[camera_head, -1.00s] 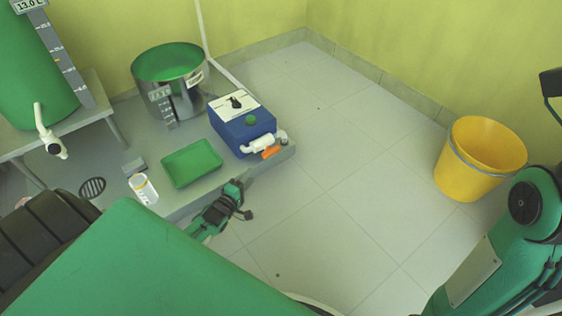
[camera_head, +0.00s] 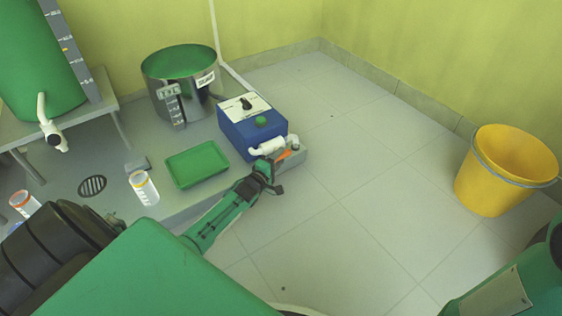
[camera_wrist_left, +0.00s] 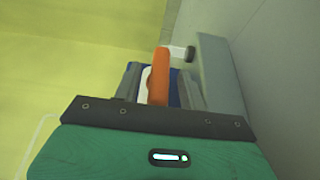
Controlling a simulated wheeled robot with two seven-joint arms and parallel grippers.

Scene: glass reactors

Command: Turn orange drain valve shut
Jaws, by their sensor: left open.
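The orange drain valve handle (camera_head: 285,155) sits on the white pipe fitting (camera_head: 268,146) at the front of the blue pump box (camera_head: 252,132). My left gripper (camera_head: 272,166) is right at the handle, reaching in from the lower left and partly covering it. In the left wrist view the orange handle (camera_wrist_left: 159,78) stands between the two open fingers of my left gripper (camera_wrist_left: 158,85), with visible room on the sides. Whether a finger touches it I cannot tell. My right gripper is out of view.
A green tray (camera_head: 197,164) lies left of the pump box on the grey platform, with a steel pot (camera_head: 187,100) behind. A yellow bucket (camera_head: 500,175) stands on the floor at right. The middle floor is clear.

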